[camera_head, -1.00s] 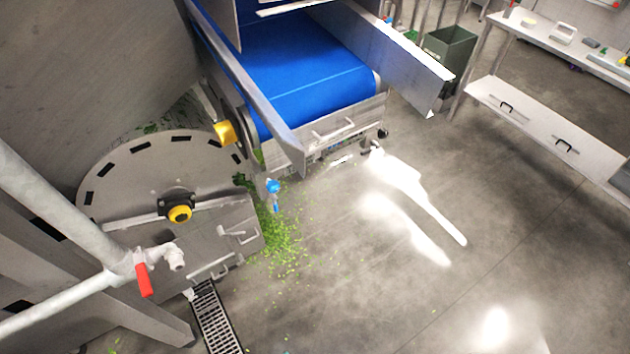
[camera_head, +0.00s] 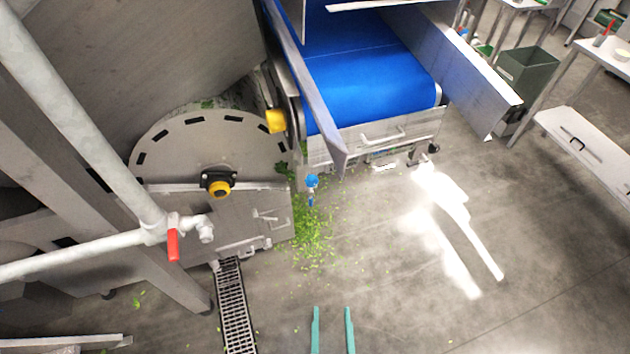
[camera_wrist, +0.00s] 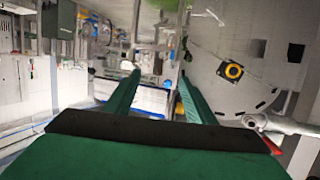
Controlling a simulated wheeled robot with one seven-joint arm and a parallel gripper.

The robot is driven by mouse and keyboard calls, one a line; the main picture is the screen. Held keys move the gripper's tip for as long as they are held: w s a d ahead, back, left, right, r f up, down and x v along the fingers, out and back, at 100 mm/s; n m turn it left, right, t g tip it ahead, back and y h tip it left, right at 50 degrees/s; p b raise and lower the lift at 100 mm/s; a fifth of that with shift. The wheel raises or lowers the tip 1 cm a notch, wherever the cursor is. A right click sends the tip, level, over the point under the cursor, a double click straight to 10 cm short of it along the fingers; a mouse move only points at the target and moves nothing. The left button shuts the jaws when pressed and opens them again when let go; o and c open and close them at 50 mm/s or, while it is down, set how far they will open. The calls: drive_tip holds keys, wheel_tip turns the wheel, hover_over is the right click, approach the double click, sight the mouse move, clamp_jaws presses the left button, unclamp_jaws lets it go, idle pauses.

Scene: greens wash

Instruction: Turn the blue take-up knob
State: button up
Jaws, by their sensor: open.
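The blue knob (camera_head: 312,181) is small in the head view, by the lower left corner of the conveyor and above the scattered green leaf bits. Another small blue part hangs just below it. My gripper (camera_head: 332,312) shows at the bottom edge of the head view as two thin teal fingers, apart and empty. It is well short of the knob, with bare floor around it in the picture. In the wrist view my gripper (camera_wrist: 158,76) is open with nothing between the fingers. I cannot clearly pick out the knob there.
The blue conveyor belt (camera_head: 375,80) stands behind the knob. A round grey drum cover (camera_head: 165,155) with a yellow-and-black knob (camera_head: 218,189) is to the left. A pipe with a red valve handle (camera_head: 173,246) stands at the left. A floor drain (camera_head: 233,305) lies below.

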drive_tip(key=w+d+f+y, duration=0.1)
drive_tip(key=w+f, duration=0.1)
drive_tip(key=w, duration=0.8)
drive_tip(key=n+t+y, duration=0.1)
drive_tip(key=t+y, duration=0.1)
drive_tip(key=y, duration=0.3)
approach(313, 184)
drive_tip(key=x, duration=1.1)
drive_tip(key=c, duration=1)
